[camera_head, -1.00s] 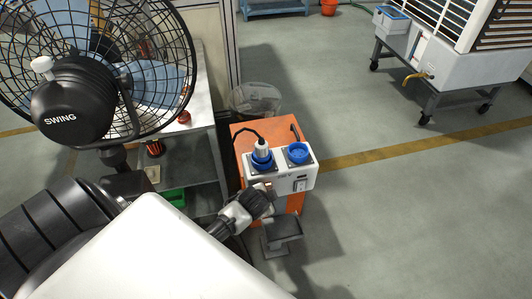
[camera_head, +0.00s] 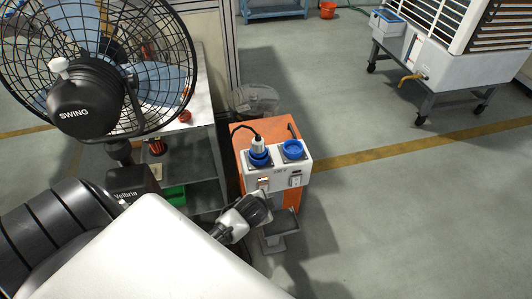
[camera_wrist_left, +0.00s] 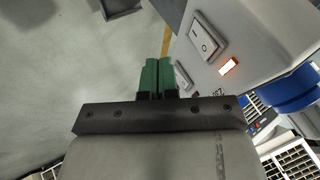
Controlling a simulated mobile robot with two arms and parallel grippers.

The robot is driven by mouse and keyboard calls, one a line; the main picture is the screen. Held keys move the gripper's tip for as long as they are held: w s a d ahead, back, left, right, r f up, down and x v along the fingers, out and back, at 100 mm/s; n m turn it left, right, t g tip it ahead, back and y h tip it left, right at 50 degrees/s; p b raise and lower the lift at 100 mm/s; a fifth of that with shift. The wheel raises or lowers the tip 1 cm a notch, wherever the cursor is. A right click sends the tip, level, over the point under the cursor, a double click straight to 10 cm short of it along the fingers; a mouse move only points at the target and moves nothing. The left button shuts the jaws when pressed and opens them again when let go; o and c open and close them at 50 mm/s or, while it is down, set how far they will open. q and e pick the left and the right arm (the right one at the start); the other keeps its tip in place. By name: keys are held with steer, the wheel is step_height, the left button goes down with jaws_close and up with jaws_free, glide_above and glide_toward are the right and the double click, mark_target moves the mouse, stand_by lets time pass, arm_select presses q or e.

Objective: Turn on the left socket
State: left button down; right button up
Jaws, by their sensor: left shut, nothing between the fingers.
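A white socket box (camera_head: 280,172) with two blue sockets sits on an orange cabinet in the head view. The left socket (camera_head: 258,157) has a plug with a black cable in it; the right socket (camera_head: 293,150) is empty. My left gripper (camera_head: 267,206) is just below the box's front, near its left switch, which is partly hidden. In the left wrist view the green fingers (camera_wrist_left: 157,76) are shut and empty, beside the white panel. That view shows a large rocker switch (camera_wrist_left: 207,35), a lit orange-red lamp (camera_wrist_left: 229,67) and a smaller, partly hidden switch (camera_wrist_left: 183,78). My right gripper is out of view.
A caged fan (camera_head: 95,75) and a shelf (camera_head: 195,150) stand to the left. A white wheeled machine (camera_head: 450,50) stands at the back right. The floor on the right is clear.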

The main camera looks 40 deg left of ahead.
arm_select(q)
steer(key=v, duration=0.7)
steer(key=shift+s+f+p, duration=0.15)
steer(key=shift+s+p, duration=0.15)
steer(key=shift+p, duration=0.05)
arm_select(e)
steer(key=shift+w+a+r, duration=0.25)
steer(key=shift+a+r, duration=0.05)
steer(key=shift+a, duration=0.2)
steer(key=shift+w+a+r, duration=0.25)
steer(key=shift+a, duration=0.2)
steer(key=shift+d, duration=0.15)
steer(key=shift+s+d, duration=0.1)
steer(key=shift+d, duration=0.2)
arm_select(q)
steer(key=shift+f, duration=0.1)
